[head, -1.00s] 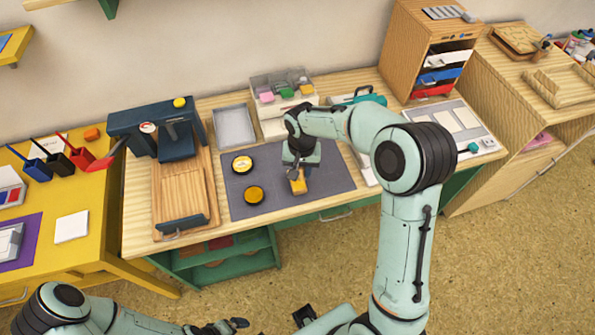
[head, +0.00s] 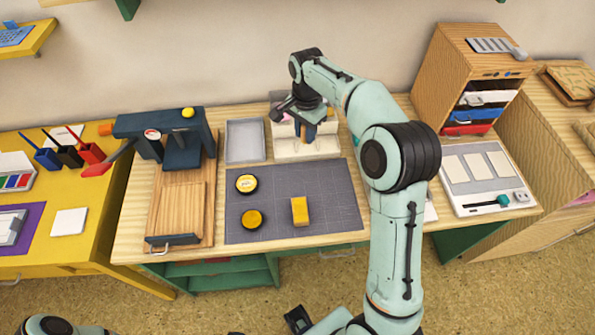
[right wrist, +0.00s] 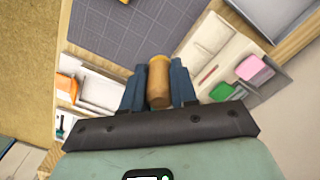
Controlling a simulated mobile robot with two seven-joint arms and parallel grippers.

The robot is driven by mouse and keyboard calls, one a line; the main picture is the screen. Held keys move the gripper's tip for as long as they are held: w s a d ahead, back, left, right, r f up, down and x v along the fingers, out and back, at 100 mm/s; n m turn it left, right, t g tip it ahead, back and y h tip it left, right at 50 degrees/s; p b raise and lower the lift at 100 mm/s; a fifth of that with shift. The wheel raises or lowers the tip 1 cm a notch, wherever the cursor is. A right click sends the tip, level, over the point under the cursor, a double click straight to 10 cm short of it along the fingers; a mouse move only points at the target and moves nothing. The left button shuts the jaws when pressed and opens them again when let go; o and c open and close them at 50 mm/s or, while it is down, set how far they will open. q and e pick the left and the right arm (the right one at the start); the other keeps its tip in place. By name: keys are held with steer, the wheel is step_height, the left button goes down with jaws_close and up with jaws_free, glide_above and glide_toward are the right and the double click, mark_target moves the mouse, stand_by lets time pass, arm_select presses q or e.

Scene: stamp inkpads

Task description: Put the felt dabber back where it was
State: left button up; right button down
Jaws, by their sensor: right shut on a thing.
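The felt dabber (right wrist: 159,85) shows in the right wrist view as a short wooden cylinder between the blue fingers of my right gripper (right wrist: 160,72). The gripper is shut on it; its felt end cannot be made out. In the head view my right gripper (head: 311,130) is over the pale compartment box (head: 292,152) at the back of the bench. The box also shows in the wrist view (right wrist: 208,73), with a pink piece and a green piece to the right of the dabber. Whether the dabber touches the box cannot be told.
A grey tray (head: 245,141) stands left of the box, and a wooden press (head: 180,205) further left. A drawer cabinet (head: 465,75) stands at the right.

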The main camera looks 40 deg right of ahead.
steer(key=shift+w+r, duration=0.1)
steer(key=shift+w, duration=0.05)
steer(key=shift+f, duration=0.35)
steer(key=b, duration=0.2)
glide_above(303, 177)
step_height(303, 177, down, 14)
steer(key=shift+r, duration=0.1)
steer(key=shift+f, duration=2.65)
arm_select(q)
steer(key=shift+s+f, duration=0.3)
steer(key=shift+f, duration=0.25)
steer(key=shift+s+f, duration=0.3)
steer(key=shift+f, duration=0.25)
steer(key=shift+f, duration=0.1)
arm_select(e)
steer(key=shift+f, duration=0.1)
steer(key=c, duration=0.9)
jaws_free()
